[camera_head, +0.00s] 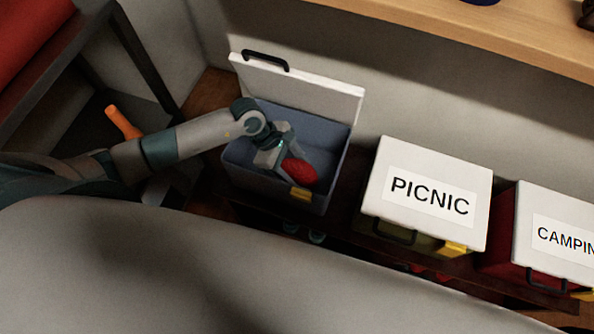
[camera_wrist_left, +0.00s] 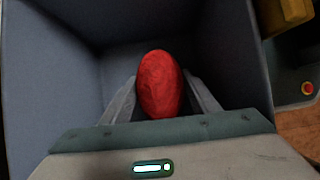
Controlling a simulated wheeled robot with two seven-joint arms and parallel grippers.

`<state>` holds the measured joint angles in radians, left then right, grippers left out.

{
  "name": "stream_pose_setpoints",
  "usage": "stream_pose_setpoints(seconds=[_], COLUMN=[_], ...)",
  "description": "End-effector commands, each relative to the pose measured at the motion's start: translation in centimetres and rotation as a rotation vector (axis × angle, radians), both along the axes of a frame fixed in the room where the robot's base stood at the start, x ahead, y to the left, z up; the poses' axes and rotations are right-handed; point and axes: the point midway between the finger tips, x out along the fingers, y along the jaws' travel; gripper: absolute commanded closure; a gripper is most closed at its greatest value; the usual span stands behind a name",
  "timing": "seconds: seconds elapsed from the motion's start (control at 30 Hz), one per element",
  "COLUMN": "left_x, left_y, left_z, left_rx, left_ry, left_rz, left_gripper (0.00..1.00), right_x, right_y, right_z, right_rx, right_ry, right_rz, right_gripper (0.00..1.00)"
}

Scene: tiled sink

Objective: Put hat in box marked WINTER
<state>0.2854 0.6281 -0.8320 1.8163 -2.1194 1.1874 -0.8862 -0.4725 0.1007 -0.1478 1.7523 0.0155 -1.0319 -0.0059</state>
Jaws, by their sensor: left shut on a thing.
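The red hat (camera_head: 300,171) is a rounded soft lump in the head view, held inside the opening of a blue-grey box (camera_head: 247,184). My left gripper (camera_head: 285,160) is shut on the hat, and its fingers reach down within the box walls. In the left wrist view, the red hat (camera_wrist_left: 158,84) sits between the two fingers of my left gripper (camera_wrist_left: 160,95), with the box's inside walls (camera_wrist_left: 50,70) around it. I cannot tell whether the hat touches the box floor. The box's white lid (camera_head: 310,88) stands open at the back; no WINTER label shows. My right gripper is not in view.
A closed box with a white lid marked PICNIC (camera_head: 430,193) stands to the right. Another closed box, its label partly cut off as CAMPIN (camera_head: 560,235), stands beyond it. A wooden shelf (camera_head: 440,35) runs above. An orange-handled object (camera_head: 122,122) is at the left.

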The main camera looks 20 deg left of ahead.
Motion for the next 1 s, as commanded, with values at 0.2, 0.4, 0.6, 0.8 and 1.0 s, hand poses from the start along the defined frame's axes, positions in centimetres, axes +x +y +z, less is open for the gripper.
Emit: stream_pose_setpoints(seconds=[0.2,0.4,0.6,0.8,1.0], left_x=[-0.04,-0.03,-0.03,-0.04,-0.04], left_y=[-0.05,-0.03,-0.04,-0.02,-0.02], left_z=[-1.36,-1.35,-1.56,-1.49,-1.47], left_rx=[0.0,0.0,0.0,0.0,0.0], left_ry=[0.0,0.0,0.0,0.0,0.0], left_rz=[-0.001,-0.001,0.0,0.0,0.0], left_gripper=[0.68,0.68,0.68,0.26,0.26], right_x=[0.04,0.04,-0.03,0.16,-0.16], right_y=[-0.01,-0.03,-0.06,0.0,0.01], right_z=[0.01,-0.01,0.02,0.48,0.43], right_rx=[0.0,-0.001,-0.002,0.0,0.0], right_ry=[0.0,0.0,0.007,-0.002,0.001], right_rz=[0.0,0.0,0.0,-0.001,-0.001], right_gripper=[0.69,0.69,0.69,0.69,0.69])
